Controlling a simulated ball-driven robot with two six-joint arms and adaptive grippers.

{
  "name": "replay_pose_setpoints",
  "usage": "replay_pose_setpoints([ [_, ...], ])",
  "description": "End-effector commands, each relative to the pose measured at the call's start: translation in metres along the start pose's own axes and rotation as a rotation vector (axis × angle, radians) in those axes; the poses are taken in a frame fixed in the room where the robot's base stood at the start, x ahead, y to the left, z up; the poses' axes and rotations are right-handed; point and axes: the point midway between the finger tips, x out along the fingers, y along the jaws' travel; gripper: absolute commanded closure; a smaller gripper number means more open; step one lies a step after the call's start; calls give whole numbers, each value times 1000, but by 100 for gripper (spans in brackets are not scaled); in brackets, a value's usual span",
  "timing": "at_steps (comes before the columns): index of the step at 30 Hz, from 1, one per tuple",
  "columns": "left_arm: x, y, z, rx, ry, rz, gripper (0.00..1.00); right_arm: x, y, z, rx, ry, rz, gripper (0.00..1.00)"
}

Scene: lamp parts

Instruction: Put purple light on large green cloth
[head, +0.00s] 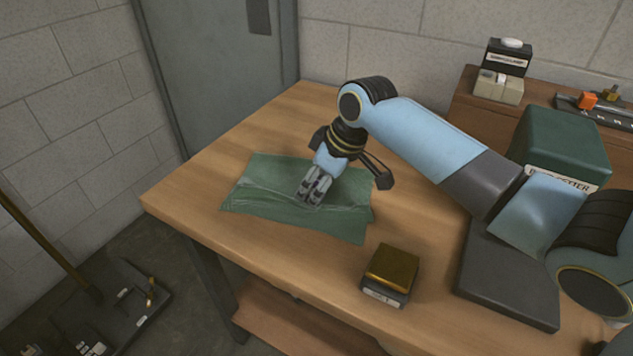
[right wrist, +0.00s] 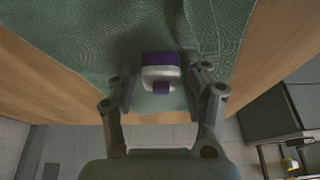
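The purple light (right wrist: 160,73), a small purple piece with a pale silver band, shows in the right wrist view between the fingertips of my right gripper (right wrist: 159,84). The fingers lie close along both its sides and look shut on it. In the head view my right gripper (head: 313,187) points down over the middle of the large green cloth (head: 345,225), and its fingers hide the light. I cannot tell whether the light touches the cloth. The cloth lies creased on the wooden table and also fills the top of the right wrist view (right wrist: 70,35). My left gripper is not in view.
A small gold-topped block (head: 392,266) stands near the table's front edge, right of the cloth. A dark green box (head: 563,145) and a flat dark slab (head: 505,275) lie to the right. The wooden table (head: 195,200) is clear left of the cloth.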

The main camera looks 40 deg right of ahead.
Motion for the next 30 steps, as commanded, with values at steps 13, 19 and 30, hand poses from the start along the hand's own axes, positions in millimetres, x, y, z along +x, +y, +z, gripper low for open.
replay_pose_setpoints([
  [13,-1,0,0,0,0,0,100,-10,0,-5,-1,3,1,40],
  [19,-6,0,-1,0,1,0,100,-52,2,-6,-4,2,4,40],
  [30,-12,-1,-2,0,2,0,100,-123,1,-6,-2,3,2,40],
])
